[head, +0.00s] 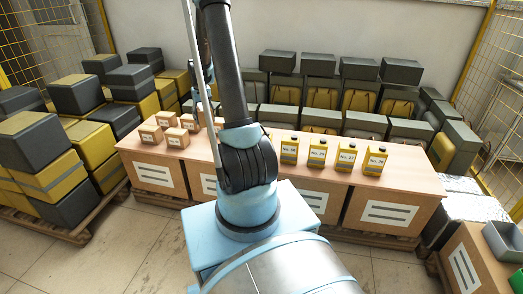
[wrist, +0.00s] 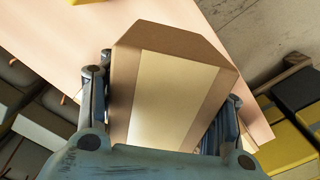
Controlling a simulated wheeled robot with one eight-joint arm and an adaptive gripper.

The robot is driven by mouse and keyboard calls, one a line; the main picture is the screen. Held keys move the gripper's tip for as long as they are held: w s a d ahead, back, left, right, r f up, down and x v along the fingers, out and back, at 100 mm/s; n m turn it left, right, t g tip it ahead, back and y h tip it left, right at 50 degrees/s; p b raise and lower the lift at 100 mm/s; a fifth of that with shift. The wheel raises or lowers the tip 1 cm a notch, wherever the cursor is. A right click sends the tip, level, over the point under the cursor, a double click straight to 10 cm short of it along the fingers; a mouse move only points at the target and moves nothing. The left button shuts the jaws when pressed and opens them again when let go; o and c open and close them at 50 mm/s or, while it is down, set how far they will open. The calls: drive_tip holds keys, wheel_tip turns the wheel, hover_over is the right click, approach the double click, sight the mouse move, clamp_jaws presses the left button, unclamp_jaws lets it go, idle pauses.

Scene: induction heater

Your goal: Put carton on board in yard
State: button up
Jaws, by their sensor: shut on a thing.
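A brown carton (wrist: 185,50) with a pale label strip fills the middle of the wrist view. My gripper (wrist: 165,105) is shut on it, with one finger on each side. A wooden surface (wrist: 75,40) shows behind it; I cannot tell whether the carton touches it. In the head view my arm hides the gripper and the held carton. Several small labelled cartons (head: 177,137) stand on the left part of the long wooden top (head: 245,165). I cannot tell which surface is the board.
Several yellow bottles (head: 318,149) stand on the right half of the wooden top. Black and yellow crates (head: 75,94) are stacked at left, and grey crates (head: 366,122) line the back. A grey-green bin (head: 505,240) sits at right. Bare floor (head: 130,240) lies in front.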

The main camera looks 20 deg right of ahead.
sight(208, 149)
drive_tip(key=shift+a, duration=0.25)
drive_tip(key=shift+w+f+n, duration=0.2)
drive_tip(key=shift+f+n, duration=0.55)
drive_tip(key=shift+n, duration=0.45)
wheel_tip(208, 149, down, 3)
drive_tip(key=n, duration=0.4)
drive_tip(key=shift+w+r+n, duration=0.1)
drive_tip(key=shift+w+n, duration=0.05)
drive_tip(key=shift+n, duration=0.15)
drive_tip(key=shift+f+n, duration=0.65)
drive_tip(key=shift+f, duration=1.4)
drive_tip(key=shift+f+n, duration=0.6)
drive_tip(key=shift+f, duration=1.4)
drive_tip(key=shift+f+n, duration=0.65)
drive_tip(key=shift+f, duration=1.4)
drive_tip(key=o, duration=1.3)
drive_tip(key=shift+w, duration=0.1)
